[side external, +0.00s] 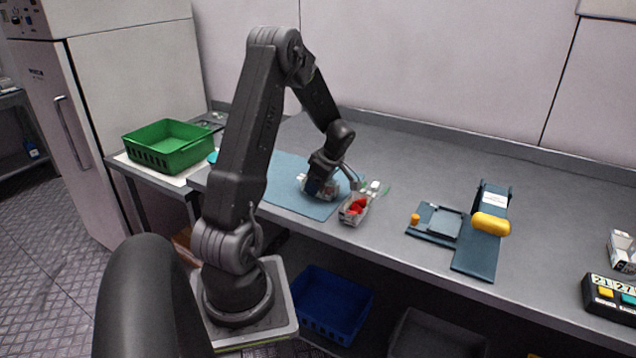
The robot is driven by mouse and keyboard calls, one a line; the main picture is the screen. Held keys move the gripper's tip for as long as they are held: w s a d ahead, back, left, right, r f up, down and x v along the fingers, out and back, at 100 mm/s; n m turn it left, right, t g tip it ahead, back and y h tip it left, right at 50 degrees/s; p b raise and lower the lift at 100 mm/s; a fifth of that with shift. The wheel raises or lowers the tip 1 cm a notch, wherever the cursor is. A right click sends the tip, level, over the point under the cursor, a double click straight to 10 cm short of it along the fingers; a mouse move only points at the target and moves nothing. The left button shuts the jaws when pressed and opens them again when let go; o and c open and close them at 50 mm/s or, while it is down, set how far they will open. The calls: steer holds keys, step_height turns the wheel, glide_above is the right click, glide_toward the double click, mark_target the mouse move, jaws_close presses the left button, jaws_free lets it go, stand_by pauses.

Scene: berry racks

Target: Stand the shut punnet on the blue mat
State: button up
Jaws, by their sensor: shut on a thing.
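The blue mat (285,181) lies flat on the grey bench, left of centre. My gripper (321,186) points down over the mat's right part. It is shut on a small clear punnet (307,186), mostly hidden behind the fingers. The punnet is at or just above the mat; I cannot tell whether it touches. Its lid and contents are too small and covered to make out. Another clear punnet (346,217) with red berries (356,206) stands at the mat's right edge, close to my gripper.
A small white item (375,186) lies behind the berry punnet. A blue device with a yellow handle (491,224) stands to the right. A green crate (168,146) sits at the left. A blue bin (331,304) is below the bench. The bench is clear behind the mat.

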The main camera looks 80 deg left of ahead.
steer(key=shift+f, duration=0.1)
steer(key=o, duration=1)
steer(key=shift+c, duration=0.2)
